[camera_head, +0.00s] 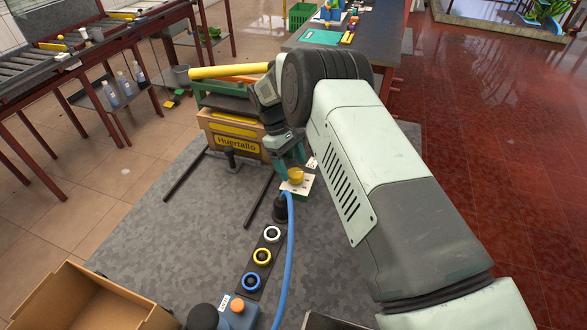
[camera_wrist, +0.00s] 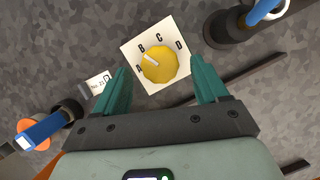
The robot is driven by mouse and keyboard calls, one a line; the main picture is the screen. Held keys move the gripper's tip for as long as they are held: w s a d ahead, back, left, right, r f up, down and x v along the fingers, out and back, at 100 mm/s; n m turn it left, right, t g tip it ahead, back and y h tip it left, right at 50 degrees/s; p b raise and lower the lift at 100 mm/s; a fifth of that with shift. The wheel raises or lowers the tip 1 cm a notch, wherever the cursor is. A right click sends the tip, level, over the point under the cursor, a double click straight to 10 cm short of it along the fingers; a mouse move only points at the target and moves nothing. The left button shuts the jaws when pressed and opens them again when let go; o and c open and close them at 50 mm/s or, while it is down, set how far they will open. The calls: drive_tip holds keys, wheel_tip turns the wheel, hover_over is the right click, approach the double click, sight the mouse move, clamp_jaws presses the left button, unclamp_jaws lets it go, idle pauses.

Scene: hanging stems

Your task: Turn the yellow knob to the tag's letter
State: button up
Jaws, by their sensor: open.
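The yellow knob (camera_wrist: 163,66) sits on a white square plate (camera_wrist: 133,51) lettered A, B, C and D. Its white pointer mark aims up-left, between A and B. A small white tag (camera_wrist: 97,84) beside the plate reads "No. 21" with a larger letter that looks like D. My gripper (camera_wrist: 160,68) is open, its teal fingers on either side of the knob in the wrist view, apart from it. In the head view my gripper (camera_head: 289,158) is just above the knob (camera_head: 295,176), partly hiding the plate.
A blue cable (camera_head: 290,240) runs from a dark socket (camera_head: 281,208) close to the plate. A "Huertallo" crate (camera_head: 235,145) stands behind left, and a cardboard box (camera_head: 90,300) at front left.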

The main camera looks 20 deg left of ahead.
drive_tip(key=v, duration=0.8)
drive_tip(key=shift+a+r, duration=0.15)
drive_tip(key=shift+r, duration=0.2)
drive_tip(key=s+d+r+m+t+y, duration=0.1)
drive_tip(key=d+r+m, duration=0.1)
drive_tip(key=d+r, duration=0.55)
drive_tip(key=s+d+r+m+t+y, duration=0.15)
drive_tip(key=d+r, duration=0.25)
drive_tip(key=r, duration=0.7)
drive_tip(key=s+d+r+m, duration=0.2)
drive_tip(key=d+r, duration=0.4)
drive_tip(key=r, duration=0.3)
drive_tip(key=s+d+r+m+t+y, duration=0.15)
drive_tip(key=s+d+r+m, duration=0.35)
drive_tip(key=s+d, duration=0.55)
drive_tip(key=s+d+f+m+t, duration=0.1)
drive_tip(key=s+d, duration=0.2)
drive_tip(key=s, duration=0.4)
drive_tip(key=s+d+f+m+t, duration=0.2)
drive_tip(key=s+d, duration=0.1)
drive_tip(key=s, duration=0.4)
drive_tip(key=shift+s, duration=0.35)
